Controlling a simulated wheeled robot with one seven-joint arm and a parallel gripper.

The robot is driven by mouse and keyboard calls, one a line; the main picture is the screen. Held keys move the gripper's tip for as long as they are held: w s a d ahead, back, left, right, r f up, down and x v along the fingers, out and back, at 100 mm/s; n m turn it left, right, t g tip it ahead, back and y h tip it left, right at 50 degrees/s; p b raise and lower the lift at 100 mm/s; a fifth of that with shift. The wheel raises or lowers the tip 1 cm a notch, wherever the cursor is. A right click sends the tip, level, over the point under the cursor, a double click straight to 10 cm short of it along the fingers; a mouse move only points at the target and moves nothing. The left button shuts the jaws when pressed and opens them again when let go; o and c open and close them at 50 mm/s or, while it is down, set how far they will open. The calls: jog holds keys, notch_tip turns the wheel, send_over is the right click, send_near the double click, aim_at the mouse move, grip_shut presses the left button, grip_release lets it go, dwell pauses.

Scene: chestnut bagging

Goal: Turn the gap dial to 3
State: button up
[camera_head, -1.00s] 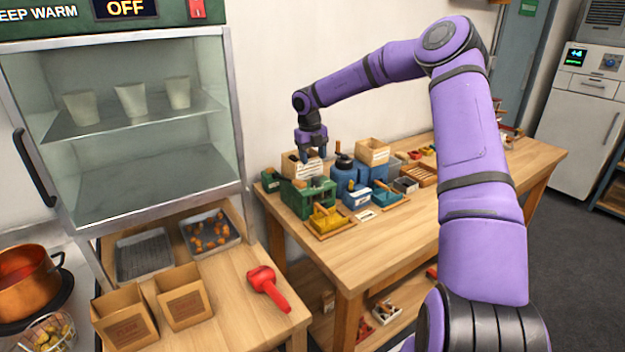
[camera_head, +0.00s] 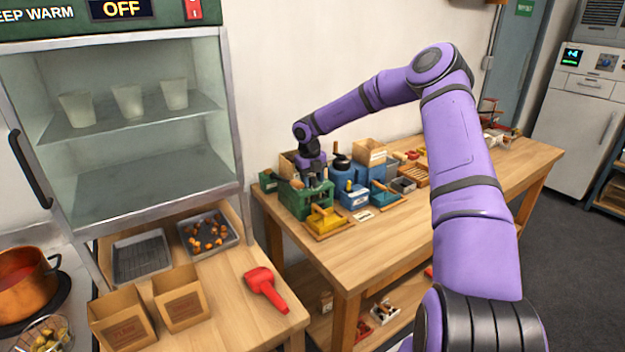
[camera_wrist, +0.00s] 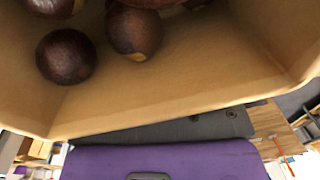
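My gripper (camera_head: 314,180) points down over the green unit (camera_head: 294,203) at the left end of the wooden table in the head view. Its fingers are small and partly lost against that unit, so I cannot tell whether they are open or shut, or touching anything. No gap dial or number marking can be made out. The wrist view shows a tan box interior (camera_wrist: 190,85) with several dark brown chestnuts (camera_wrist: 66,56). My purple wrist fills the bottom of that view, and no fingertips show there.
A yellow tool (camera_head: 325,219) on a wooden tray and a blue box (camera_head: 354,197) stand close by. A cardboard box (camera_head: 371,153) stands behind. The glass warming cabinet (camera_head: 236,125), reading OFF, and a red scoop (camera_head: 265,287) are at left.

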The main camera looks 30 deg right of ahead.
aim_at(310, 180)
jog(key=c, duration=0.6)
jog(key=shift+n, duration=1.5)
jog(key=o, duration=0.9)
notch_tip(310, 180, up, 11)
jog(key=shift+s+a, duration=0.15)
jog(key=shift+a, duration=0.3)
jog(key=shift+f, duration=0.1)
